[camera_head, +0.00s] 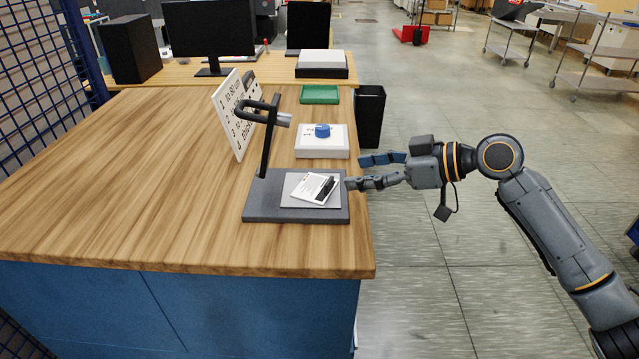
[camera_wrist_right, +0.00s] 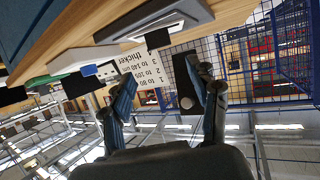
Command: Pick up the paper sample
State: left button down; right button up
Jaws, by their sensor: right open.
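The paper sample (camera_head: 312,188), a small white sheet with print and a dark strip on it, lies tilted on the light plate of a dark grey stand (camera_head: 270,207). The stand is near the right edge of the wooden table. My right gripper (camera_head: 356,172) is open and empty, just right of the stand, with its fingers pointing left toward the sample but apart from it. In the right wrist view the fingers (camera_wrist_right: 165,78) are spread, with nothing between them. The stand (camera_wrist_right: 185,12) shows there upside down at the top. My left gripper is out of view.
A black lamp-like arm (camera_head: 268,140) rises from the stand. Behind it are a white box with a blue knob (camera_head: 322,131), a green tray (camera_head: 319,95) and a printed white sign (camera_head: 232,115). A black bin (camera_head: 370,115) stands beside the table. The table's left part is clear.

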aim_at(329, 181)
jog(key=x, duration=0.3)
jog(key=shift+p, duration=0.35)
jog(key=p+x, duration=0.1)
jog(key=x, duration=0.1)
jog(key=f+p+x, duration=0.1)
jog(key=p+x, duration=0.1)
jog(key=shift+s+a, duration=0.1)
jog(key=shift+a, duration=0.1)
jog(key=shift+a+f, duration=0.25)
jog(key=shift+d, duration=0.1)
jog(key=c, duration=1)
jog(key=shift+r, duration=0.1)
